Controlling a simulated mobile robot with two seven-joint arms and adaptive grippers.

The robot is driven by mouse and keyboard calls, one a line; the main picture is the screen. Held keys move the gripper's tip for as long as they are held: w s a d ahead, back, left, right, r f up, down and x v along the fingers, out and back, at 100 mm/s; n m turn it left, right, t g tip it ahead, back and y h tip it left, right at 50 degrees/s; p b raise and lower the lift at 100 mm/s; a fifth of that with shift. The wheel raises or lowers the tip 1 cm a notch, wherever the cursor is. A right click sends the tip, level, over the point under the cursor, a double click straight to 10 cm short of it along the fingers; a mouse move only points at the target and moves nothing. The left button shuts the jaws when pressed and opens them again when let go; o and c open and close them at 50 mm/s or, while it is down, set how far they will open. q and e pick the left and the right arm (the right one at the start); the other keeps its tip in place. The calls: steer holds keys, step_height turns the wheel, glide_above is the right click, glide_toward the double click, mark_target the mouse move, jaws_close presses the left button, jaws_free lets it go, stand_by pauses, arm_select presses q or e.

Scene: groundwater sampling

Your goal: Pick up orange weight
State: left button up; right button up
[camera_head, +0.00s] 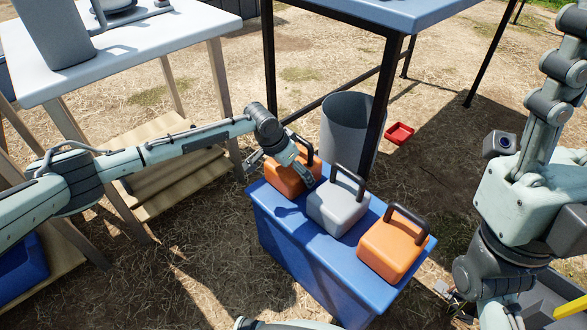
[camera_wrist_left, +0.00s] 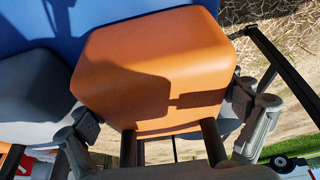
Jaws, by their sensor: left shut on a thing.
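An orange weight (camera_head: 289,178) with a dark handle is at the far left end of the row on the blue box (camera_head: 325,262). My left gripper (camera_head: 284,158) reaches it from the left. In the left wrist view the orange weight (camera_wrist_left: 160,70) fills the middle, with the left gripper's fingers (camera_wrist_left: 168,120) on either side of it, shut on it. I cannot tell whether its base touches the box. A grey weight (camera_head: 338,206) and a second orange weight (camera_head: 393,247) stand beside it. My right gripper (camera_head: 450,292) shows only partly at lower right, its jaws unclear.
A grey bin (camera_head: 347,130) stands behind the box, near the dark legs of a blue-topped table (camera_head: 400,12). A small red tray (camera_head: 399,133) lies on the ground. A white table (camera_head: 120,50) with wooden shelves is at the left.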

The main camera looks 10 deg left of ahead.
arm_select(q)
steer(key=shift+w+r, duration=0.2)
steer(key=shift+c, duration=0.6)
steer(key=shift+r, duration=0.1)
